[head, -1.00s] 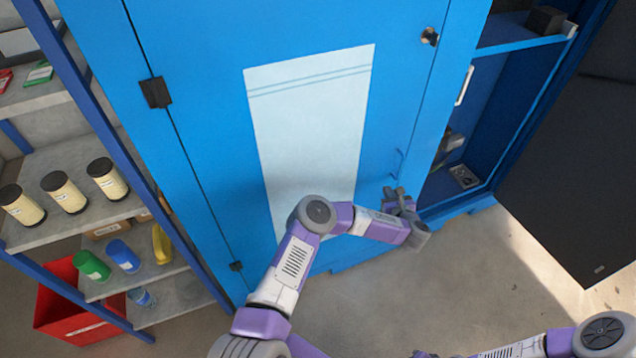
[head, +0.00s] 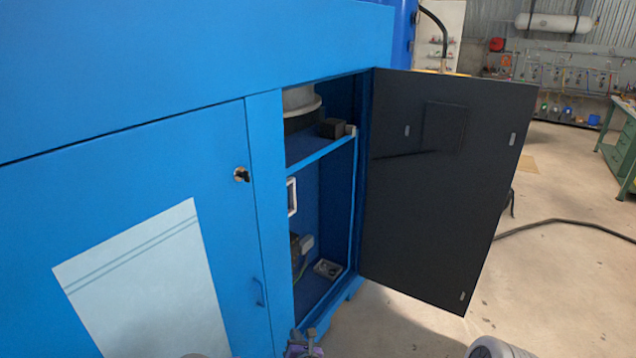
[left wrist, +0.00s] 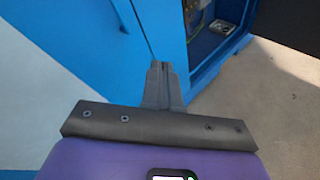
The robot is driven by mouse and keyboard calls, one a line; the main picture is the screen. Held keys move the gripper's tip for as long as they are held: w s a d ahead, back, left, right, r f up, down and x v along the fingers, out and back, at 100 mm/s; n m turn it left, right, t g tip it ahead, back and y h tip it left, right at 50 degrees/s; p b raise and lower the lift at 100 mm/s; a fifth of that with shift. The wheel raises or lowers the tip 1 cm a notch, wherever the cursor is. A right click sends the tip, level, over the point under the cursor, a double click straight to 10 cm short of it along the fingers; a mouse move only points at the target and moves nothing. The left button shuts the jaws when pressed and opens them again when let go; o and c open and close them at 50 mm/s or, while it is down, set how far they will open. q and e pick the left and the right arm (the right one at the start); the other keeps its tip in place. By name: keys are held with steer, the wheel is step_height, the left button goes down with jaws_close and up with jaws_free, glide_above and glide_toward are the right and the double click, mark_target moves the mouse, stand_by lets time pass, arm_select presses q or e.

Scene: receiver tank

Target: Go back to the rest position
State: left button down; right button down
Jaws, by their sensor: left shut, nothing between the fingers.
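My left gripper (head: 304,338) shows at the bottom edge of the head view, low in front of the blue cabinet (head: 130,165). In the left wrist view its fingers (left wrist: 161,72) are together with nothing between them. They point toward the cabinet's lower part and floor; I cannot tell how close they are. A blue handle (head: 259,292) on the closed cabinet door is above and left of the gripper in the head view. My right gripper is out of view; only a grey part of my arm shows at the bottom right.
A dark door (head: 440,190) stands wide open at the right of the cabinet. The open compartment holds a shelf (head: 322,150) and fittings. Concrete floor (head: 560,290) lies clear at the right, with a cable across it. A green workbench (head: 620,150) stands far right.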

arm_select(q)
steer(key=s+d+f+m+g+h, duration=0.2)
steer(key=s+f+m+h, duration=0.3)
steer(key=m, duration=0.5)
steer(key=s+d+f+m+g+h, duration=0.2)
steer(key=s+f+m+h, duration=0.1)
steer(key=s+m, duration=0.55)
steer(key=s+a+m+g, duration=0.2)
steer(key=s+m+g, duration=0.1)
steer(key=s, duration=0.4)
steer(key=s+a+f+m+g, duration=0.1)
steer(key=s+a+m+g, duration=0.1)
steer(key=s+m, duration=0.4)
steer(key=s+a+f+m+g+h+p, duration=0.1)
steer(key=s+m+g, duration=0.3)
steer(key=s, duration=0.5)
steer(key=shift+s+a+f+m, duration=0.2)
steer(key=shift+a+m, duration=0.25)
steer(key=shift+a, duration=0.3)
steer(key=shift+w, duration=0.1)
